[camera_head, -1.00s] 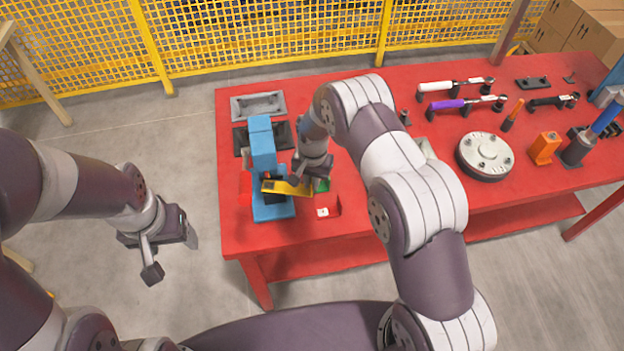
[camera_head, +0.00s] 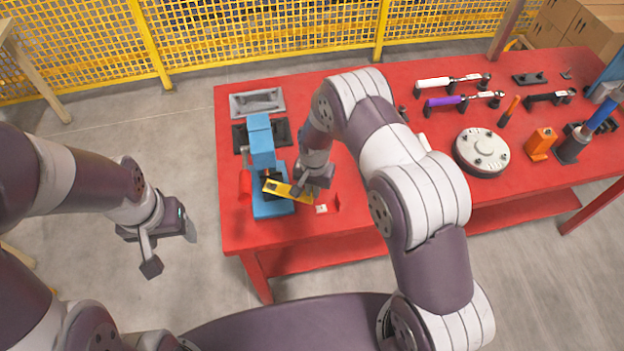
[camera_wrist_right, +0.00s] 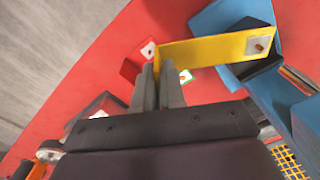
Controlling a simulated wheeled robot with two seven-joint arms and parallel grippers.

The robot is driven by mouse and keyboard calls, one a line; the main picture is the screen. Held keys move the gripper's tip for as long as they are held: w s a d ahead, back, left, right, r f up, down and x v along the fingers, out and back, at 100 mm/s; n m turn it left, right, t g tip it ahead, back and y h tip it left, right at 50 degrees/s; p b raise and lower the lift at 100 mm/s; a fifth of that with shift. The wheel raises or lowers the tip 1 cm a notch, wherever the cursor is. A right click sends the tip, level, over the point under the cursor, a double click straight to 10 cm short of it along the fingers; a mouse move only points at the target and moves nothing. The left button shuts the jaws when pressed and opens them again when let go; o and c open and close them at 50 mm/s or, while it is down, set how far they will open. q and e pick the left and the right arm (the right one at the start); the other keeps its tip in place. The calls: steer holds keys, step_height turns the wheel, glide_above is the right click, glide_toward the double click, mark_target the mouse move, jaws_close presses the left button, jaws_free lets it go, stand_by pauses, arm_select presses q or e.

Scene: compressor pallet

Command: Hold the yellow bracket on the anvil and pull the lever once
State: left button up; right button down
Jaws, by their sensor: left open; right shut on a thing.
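The blue press (camera_head: 262,142) stands near the left end of the red table. The yellow bracket (camera_head: 281,188) lies slantwise across the press's lower part, in front of its dark anvil (camera_head: 271,181). My right gripper (camera_head: 302,190) is shut on the bracket's right part. In the right wrist view the yellow bracket (camera_wrist_right: 214,50) runs from the fingers (camera_wrist_right: 157,88) to the blue press (camera_wrist_right: 236,22), its far end over a dark block. Whether it rests on the anvil is hard to tell. A red lever-like part (camera_head: 245,187) is at the press's left side. My left gripper (camera_head: 165,245) is open and empty, left of the table.
Grey and dark trays (camera_head: 258,103) lie behind the press. A round grey flange (camera_head: 482,152) and several tools occupy the right side. A yellow mesh fence (camera_head: 270,35) stands behind.

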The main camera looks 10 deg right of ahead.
steer(key=s+p, duration=0.2)
steer(key=s, duration=0.2)
steer(key=shift+s, duration=0.25)
stand_by(0.3)
